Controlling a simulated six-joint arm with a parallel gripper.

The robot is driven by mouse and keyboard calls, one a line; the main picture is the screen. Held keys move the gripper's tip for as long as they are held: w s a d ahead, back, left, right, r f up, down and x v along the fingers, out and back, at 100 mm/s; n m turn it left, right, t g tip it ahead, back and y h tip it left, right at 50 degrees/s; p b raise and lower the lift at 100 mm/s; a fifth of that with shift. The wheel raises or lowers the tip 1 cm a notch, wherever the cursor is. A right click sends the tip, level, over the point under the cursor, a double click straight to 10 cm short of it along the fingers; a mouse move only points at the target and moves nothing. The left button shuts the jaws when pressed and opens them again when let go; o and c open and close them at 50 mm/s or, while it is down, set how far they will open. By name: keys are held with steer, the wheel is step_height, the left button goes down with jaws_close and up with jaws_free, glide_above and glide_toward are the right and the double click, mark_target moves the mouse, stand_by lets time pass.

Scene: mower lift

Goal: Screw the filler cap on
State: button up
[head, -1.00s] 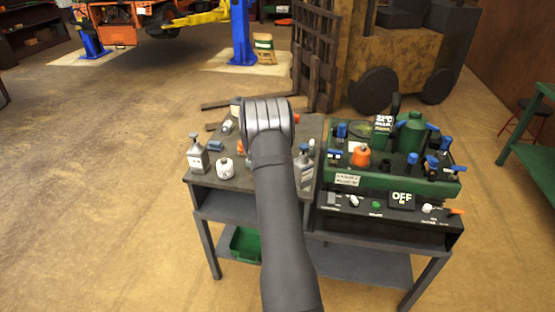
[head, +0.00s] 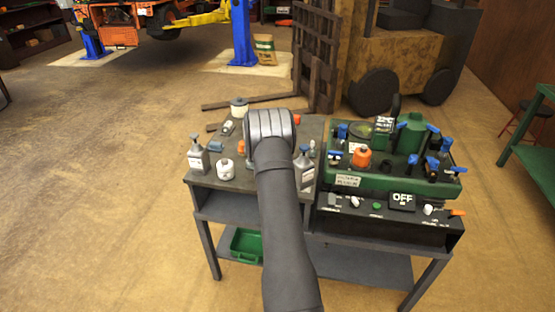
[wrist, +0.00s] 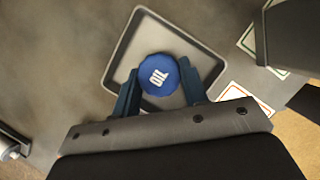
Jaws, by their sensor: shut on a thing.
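In the wrist view a round blue cap (wrist: 158,74) with white lettering that reads like OIL sits between the two fingers of my gripper (wrist: 160,86), which is shut on it. A shallow grey square tray (wrist: 124,57) lies directly below the cap; whether the cap still touches it I cannot tell. In the head view my arm hides the gripper, cap and tray. The green machine (head: 405,178) stands at the right end of the bench, with several blue-topped fittings; which opening is the filler neck I cannot tell.
On the bench (head: 235,180) to the left stand grey bottles (head: 197,158) and (head: 304,165), a white jar (head: 226,169) and another pale jar (head: 239,107). On the machine are an orange cap-like part (head: 361,158) and an OFF display (head: 402,200).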

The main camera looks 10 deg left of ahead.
step_height(320, 180, up, 8)
steer(key=shift+r, duration=0.15)
steer(key=d+r+m+g+h, duration=0.1)
steer(key=d+r+m, duration=0.2)
steer(key=d, duration=1.8)
steer(key=d+r+m+g, duration=0.1)
steer(key=d+r+m, duration=0.2)
steer(key=d, duration=1.8)
steer(key=shift+s+a+f, duration=0.15)
steer(key=shift+f, duration=1.25)
steer(key=shift+s+a+f, duration=0.15)
steer(key=shift+f, duration=1.25)
steer(key=shift+f, duration=0.15)
steer(key=shift+f, duration=0.35)
steer(key=shift+r, duration=0.1)
